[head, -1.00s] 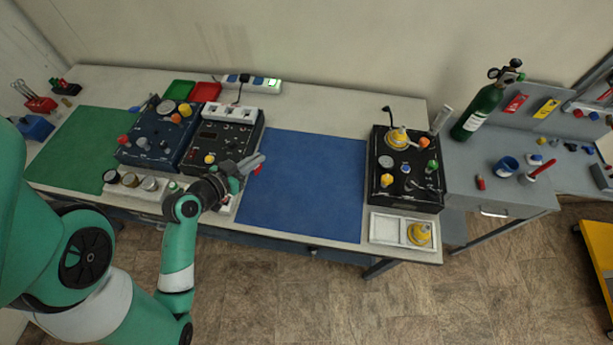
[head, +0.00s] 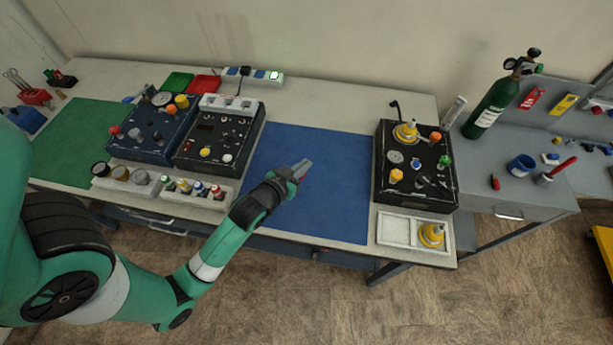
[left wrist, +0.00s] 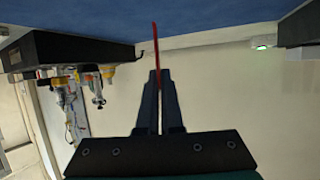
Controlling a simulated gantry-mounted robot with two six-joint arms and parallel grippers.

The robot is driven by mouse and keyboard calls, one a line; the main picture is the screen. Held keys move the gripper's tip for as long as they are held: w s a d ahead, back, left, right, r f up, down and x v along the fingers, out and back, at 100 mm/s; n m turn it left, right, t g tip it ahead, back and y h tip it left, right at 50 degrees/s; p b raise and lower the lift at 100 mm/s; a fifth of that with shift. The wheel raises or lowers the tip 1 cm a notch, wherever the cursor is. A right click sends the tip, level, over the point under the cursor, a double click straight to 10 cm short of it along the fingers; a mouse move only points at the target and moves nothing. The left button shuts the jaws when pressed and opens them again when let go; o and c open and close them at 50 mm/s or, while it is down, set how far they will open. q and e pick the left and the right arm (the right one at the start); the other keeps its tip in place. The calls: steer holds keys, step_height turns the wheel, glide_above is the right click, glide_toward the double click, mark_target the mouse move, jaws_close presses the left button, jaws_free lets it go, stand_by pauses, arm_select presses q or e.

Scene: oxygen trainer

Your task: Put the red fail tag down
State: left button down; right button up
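My left gripper (head: 304,168) is over the blue mat (head: 335,215), with its fingers pointing to the upper right in the head view. In the left wrist view my left gripper (left wrist: 159,76) is shut on the red fail tag (left wrist: 155,45), which shows edge-on as a thin red strip beyond the fingertips, towards the blue mat. Its face cannot be read. In the head view the held tag is hidden or too small to make out. The gap between tag and mat cannot be judged. My right gripper is not in view.
A black tester (head: 415,166) stands right of the mat, with a white tray (head: 394,228) before it. Left are another black unit (head: 218,136) and small bottles in a rack (head: 200,201). Another red tag (head: 531,98) hangs at the right. Most of the mat is clear.

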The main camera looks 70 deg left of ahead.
arm_select(q)
steer(key=shift+w+f, duration=0.2)
steer(key=shift+f, duration=0.05)
steer(key=f+b, duration=0.1)
steer(key=f, duration=0.1)
steer(key=f+b, duration=0.1)
steer(key=shift+w+d+f, duration=0.1)
steer(key=shift+w+f, duration=0.1)
steer(key=shift+f, duration=0.15)
steer(key=shift+r, duration=0.1)
steer(key=c, duration=1.5)
jaws_free()
steer(key=shift+c, duration=0.2)
steer(key=o, duration=0.5)
steer(key=shift+c, duration=0.2)
